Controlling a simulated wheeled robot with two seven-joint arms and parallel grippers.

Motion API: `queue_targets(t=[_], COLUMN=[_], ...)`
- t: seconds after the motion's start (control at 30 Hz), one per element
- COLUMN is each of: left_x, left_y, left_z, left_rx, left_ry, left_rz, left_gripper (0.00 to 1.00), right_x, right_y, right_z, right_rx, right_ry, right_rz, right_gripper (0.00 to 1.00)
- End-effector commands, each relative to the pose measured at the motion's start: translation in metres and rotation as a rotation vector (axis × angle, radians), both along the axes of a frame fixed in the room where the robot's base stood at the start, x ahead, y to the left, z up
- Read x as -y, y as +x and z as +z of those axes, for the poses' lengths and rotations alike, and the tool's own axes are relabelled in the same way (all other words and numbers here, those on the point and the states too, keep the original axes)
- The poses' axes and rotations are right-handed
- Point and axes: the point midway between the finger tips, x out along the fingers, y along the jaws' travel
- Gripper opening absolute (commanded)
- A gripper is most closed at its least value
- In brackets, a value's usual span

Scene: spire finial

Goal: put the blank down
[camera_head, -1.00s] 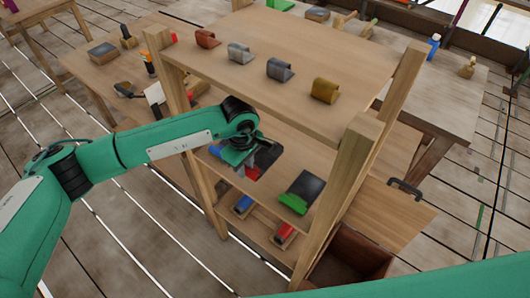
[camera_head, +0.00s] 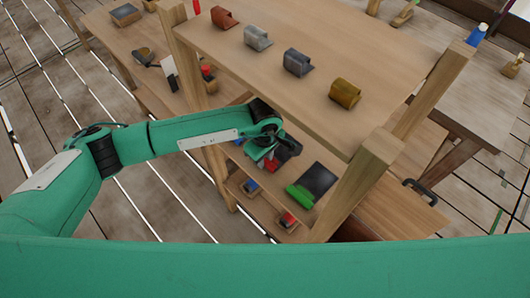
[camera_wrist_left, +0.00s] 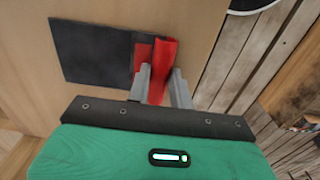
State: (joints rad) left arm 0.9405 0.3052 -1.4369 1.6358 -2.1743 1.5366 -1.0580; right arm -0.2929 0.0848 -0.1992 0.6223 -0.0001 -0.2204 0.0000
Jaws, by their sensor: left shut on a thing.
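My left gripper (camera_head: 266,158) reaches onto the middle shelf of the wooden rack. In the left wrist view my left gripper (camera_wrist_left: 160,92) is shut on a red blank (camera_wrist_left: 164,62), a narrow curved piece standing between the fingers. The red blank (camera_head: 271,165) shows only partly in the head view. A dark flat plate (camera_wrist_left: 92,52) with a red strip (camera_wrist_left: 143,55) lies behind the blank on the wood. I cannot tell whether the blank touches it. My right gripper is not in view.
A green piece (camera_head: 299,197) with a dark plate (camera_head: 319,179) lies to the right on the same shelf. The top board (camera_head: 300,30) holds several curved pieces, and a rack post (camera_head: 357,190) stands at right. Blue (camera_head: 250,187) and red (camera_head: 287,220) pieces lie lower.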

Motion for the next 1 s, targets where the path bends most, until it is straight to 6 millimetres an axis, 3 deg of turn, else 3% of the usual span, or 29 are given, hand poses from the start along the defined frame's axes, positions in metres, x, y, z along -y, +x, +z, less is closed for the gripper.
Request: queue_targets(t=[0.13, 0.27, 0.3, 0.4, 0.8, 1.0], left_x=[0.000, 0.000, -0.001, -0.001, 0.000, 0.000], left_y=[0.000, 0.000, 0.000, 0.000, 0.000, 0.002], left_z=[-0.002, -0.005, -0.005, -0.004, 0.002, 0.036], left_rx=[-0.001, -0.001, -0.001, -0.002, -0.001, 0.003], left_ry=[0.001, 0.001, 0.002, 0.002, 0.001, 0.000], left_rz=[0.000, 0.000, 0.000, 0.000, 0.000, -0.001], left_gripper=[0.00, 0.00, 0.23, 0.43, 0.43, 0.43], right_x=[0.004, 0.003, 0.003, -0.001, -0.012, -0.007], right_y=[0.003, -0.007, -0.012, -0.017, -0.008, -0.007], right_z=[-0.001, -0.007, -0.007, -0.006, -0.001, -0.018], right_rx=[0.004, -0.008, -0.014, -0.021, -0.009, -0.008], right_ry=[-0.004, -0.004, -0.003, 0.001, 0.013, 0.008], right_rz=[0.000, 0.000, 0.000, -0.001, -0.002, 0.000], right_gripper=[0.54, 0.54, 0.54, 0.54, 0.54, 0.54])
